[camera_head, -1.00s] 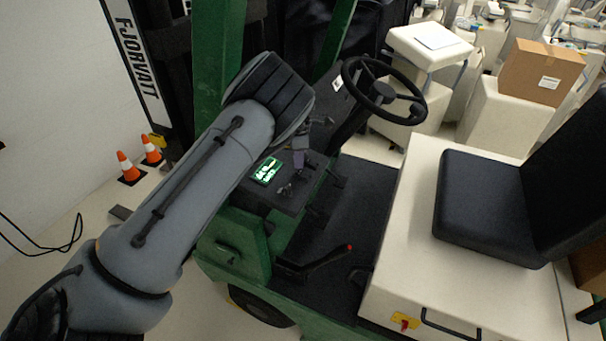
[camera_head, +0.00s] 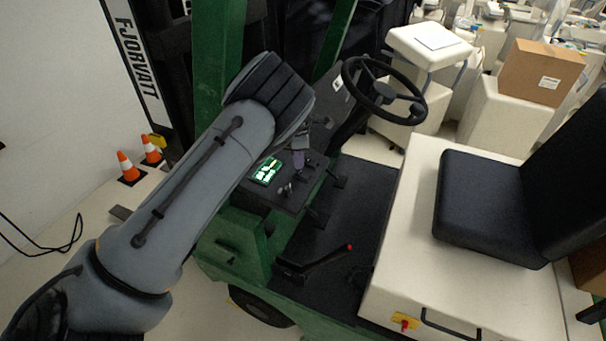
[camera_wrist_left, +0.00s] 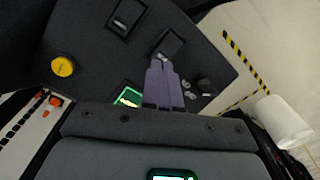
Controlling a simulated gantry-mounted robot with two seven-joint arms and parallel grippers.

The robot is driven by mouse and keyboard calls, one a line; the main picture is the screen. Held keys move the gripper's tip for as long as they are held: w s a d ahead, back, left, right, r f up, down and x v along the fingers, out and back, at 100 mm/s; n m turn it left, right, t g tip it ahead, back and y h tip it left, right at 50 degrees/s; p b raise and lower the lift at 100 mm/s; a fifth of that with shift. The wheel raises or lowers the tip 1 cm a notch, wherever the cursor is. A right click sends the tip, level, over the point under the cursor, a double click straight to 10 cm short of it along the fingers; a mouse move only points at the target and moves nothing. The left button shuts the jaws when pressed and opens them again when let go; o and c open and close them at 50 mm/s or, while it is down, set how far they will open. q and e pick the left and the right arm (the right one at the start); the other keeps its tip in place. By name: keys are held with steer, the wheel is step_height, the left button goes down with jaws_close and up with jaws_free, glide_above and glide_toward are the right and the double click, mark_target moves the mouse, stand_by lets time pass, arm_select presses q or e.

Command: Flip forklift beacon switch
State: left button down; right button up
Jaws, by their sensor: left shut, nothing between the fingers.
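The forklift's dark control panel (camera_head: 308,172) is in front of the steering column. In the left wrist view it carries a rocker switch (camera_wrist_left: 170,44) just beyond my fingertips, and a second rocker switch (camera_wrist_left: 127,15) farther up. No readable label shows which one is the beacon switch. My left gripper (camera_wrist_left: 160,66) is shut and empty, its purple-grey fingers pointing at the nearer switch. I cannot tell whether they touch it. In the head view the left gripper (camera_head: 298,160) is over the panel, partly hidden by my wrist. My right gripper is in neither view.
A yellow button (camera_wrist_left: 63,66) is at the panel's left. The steering wheel (camera_head: 383,92) rises to the right, and the black seat (camera_head: 480,205) is farther right.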

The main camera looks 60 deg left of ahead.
mark_target(299, 171)
arm_select(q)
steer(key=shift+f, duration=0.5)
stand_by(0.8)
steer(key=shift+f+b, duration=0.5)
steer(key=shift+f, duration=0.05)
stand_by(0.3)
steer(key=shift+r+p, duration=1.15)
steer(key=shift+r, duration=0.3)
steer(key=shift+r+p, duration=1.7)
steer(key=shift+r, duration=0.4)
